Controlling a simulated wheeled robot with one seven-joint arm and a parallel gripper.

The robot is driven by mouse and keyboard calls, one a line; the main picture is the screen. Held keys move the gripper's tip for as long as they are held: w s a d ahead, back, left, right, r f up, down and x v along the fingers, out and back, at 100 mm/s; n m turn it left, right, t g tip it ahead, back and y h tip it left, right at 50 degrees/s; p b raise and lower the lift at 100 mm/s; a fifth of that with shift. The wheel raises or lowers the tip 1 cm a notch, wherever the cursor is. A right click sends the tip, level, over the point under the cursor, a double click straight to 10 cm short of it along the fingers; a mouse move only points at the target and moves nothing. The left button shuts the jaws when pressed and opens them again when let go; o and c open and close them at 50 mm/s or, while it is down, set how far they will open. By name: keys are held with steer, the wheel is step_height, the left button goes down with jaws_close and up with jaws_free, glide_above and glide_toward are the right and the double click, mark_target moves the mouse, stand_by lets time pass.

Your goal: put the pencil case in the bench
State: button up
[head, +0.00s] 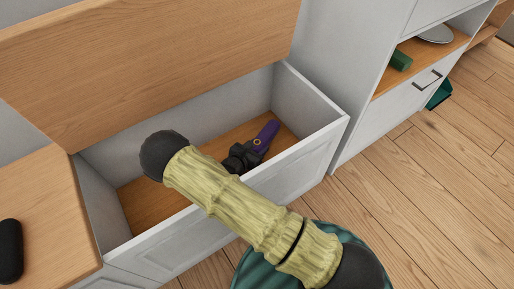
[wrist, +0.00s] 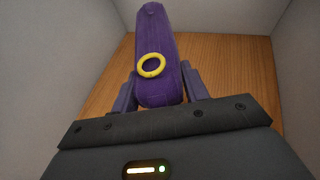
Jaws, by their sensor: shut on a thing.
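The purple pencil case (head: 268,132) with a yellow ring is inside the open bench (head: 318,137), near its right end. It also shows in the wrist view (wrist: 160,88), standing out between the fingers over the wooden floor of the bench. My gripper (head: 256,148) reaches down into the bench and is shut on the pencil case, with a finger on each side in the wrist view (wrist: 159,97). I cannot tell whether the case touches the bench floor. The bench's wooden lid (head: 160,60) is raised at the back. My arm hides part of the bench front.
A wooden top (head: 45,210) with a dark rounded object (head: 10,250) is to the left of the opening. A grey cabinet with a shelf (head: 420,62) stands at the right, holding a green cylinder (head: 400,61) and a plate (head: 436,34).

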steer(key=shift+f, duration=0.55)
steer(key=o, duration=1)
steer(key=shift+o, duration=0.2)
steer(key=shift+r, duration=0.55)
steer(key=p+v, duration=0.4)
steer(key=v, duration=0.2)
steer(key=shift+s+a+r, duration=0.1)
steer(key=shift+r, duration=0.15)
steer(key=shift+s+a, duration=0.3)
steer(key=shift+s, duration=0.2)
